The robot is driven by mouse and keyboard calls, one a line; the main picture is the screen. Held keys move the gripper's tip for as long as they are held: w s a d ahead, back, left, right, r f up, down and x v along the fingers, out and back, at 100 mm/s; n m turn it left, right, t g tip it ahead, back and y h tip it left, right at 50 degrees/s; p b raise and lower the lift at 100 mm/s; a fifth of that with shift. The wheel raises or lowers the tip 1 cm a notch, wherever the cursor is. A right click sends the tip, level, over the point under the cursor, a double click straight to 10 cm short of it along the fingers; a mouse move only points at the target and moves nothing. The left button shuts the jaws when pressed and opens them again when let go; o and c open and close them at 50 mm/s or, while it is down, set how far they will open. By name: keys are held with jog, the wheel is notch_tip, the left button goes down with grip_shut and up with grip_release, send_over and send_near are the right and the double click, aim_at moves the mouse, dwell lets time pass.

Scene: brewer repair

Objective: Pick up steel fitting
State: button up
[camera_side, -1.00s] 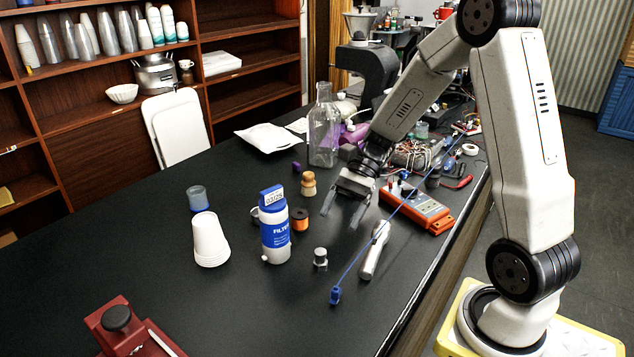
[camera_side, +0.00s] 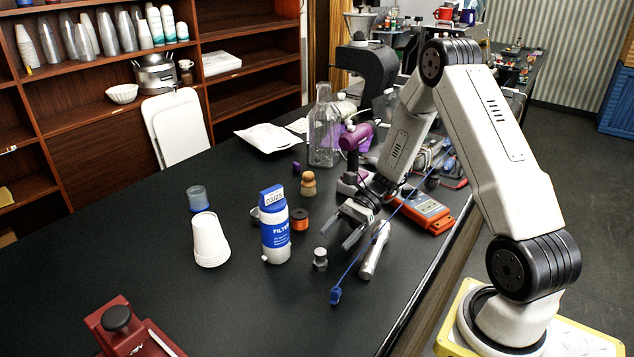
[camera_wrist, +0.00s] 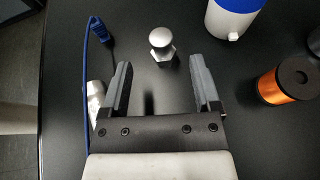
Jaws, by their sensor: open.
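The steel fitting (camera_side: 320,259) stands on the black table in the side view, right of the blue and white filter bottle (camera_side: 274,226). It is a small silver piece with a round top and a hexagonal base. In the wrist view the fitting (camera_wrist: 161,43) lies just beyond the fingertips, near the middle of the gap between them. My gripper (camera_side: 340,238) is open and empty, above and behind the fitting in the side view. In the wrist view my gripper (camera_wrist: 163,75) shows both fingers spread apart, not touching the fitting.
A silver cylinder (camera_side: 373,255) and a blue cable (camera_side: 350,268) with a blue plug lie right of the fitting. An orange spool (camera_side: 300,221) stands behind the bottle. White cups (camera_side: 209,240) stand at left. The table in front of the fitting is clear.

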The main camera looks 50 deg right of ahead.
aim_at(316, 258)
jog(key=shift+x, duration=1.3)
jog(key=shift+a, duration=0.1)
jog(key=shift+x, duration=2.55)
jog(key=shift+c, duration=0.2)
grip_shut()
